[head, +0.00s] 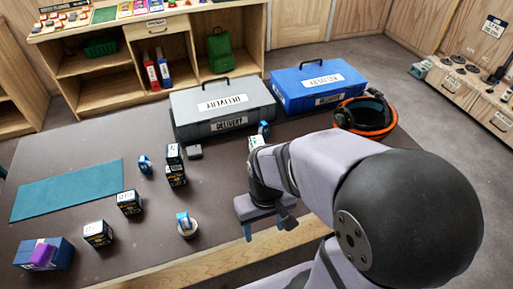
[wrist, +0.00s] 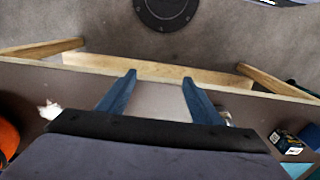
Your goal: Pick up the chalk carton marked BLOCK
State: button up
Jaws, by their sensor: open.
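Several small dark cartons with white labels stand on the brown table in the head view: one at the middle left (head: 130,202), one nearer the front (head: 97,233), and a stack (head: 175,167) further back. Their print is too small to read, so I cannot tell which is marked BLOCK. A dark carton with a white and yellow label (wrist: 288,141) shows at the lower right in the wrist view. My gripper (head: 266,228) is open and empty over the table's front edge, right of the cartons. In the wrist view its fingers (wrist: 159,79) have nothing between them.
A tape roll with a blue item (head: 187,227) is near the front. A teal mat (head: 68,188) lies at left; the blue box (head: 43,254) holds something purple.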

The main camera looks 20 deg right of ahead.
aim_at(257, 144)
jog(key=w+d+f+t, duration=0.1)
jog(key=w+f+t, duration=0.1)
jog(key=w, duration=0.3)
jog(key=w+d+f+t+b, duration=0.1)
jog(key=w+d+f+t, duration=0.1)
jog(key=w, duration=0.4)
jog(key=w+d+f+t+b, duration=0.1)
jog(key=w+f+t, duration=0.1)
jog(key=w, duration=0.3)
jog(key=shift+w+d+m+h, duration=0.15)
jog(key=shift+d+m+h, duration=0.05)
jog(key=shift+m+h, duration=0.1)
jog(key=w+d+t, duration=0.1)
jog(key=w+t, duration=0.1)
jog(key=w, duration=0.1)
jog(key=w+d+t+b, duration=0.1)
jog(key=w+d+t, duration=0.1)
jog(key=w, duration=0.2)
jog(key=w+d+t+h+b, duration=0.1)
jog(key=w+d+t, duration=0.1)
jog(key=w, duration=0.1)
jog(key=shift+w+f+m+t, duration=0.1)
jog(key=shift+w+m+t, duration=0.2)
jog(key=shift+w+m, duration=0.1)
jog(key=shift+w+d+r+t, duration=0.25)
jog(key=shift+w+r+t, duration=0.1)
jog(key=shift+w+t, duration=0.05)
jog(key=shift+w, duration=0.1)
jog(key=shift+p+x, duration=0.95)
jog(key=shift+x, duration=2.65)
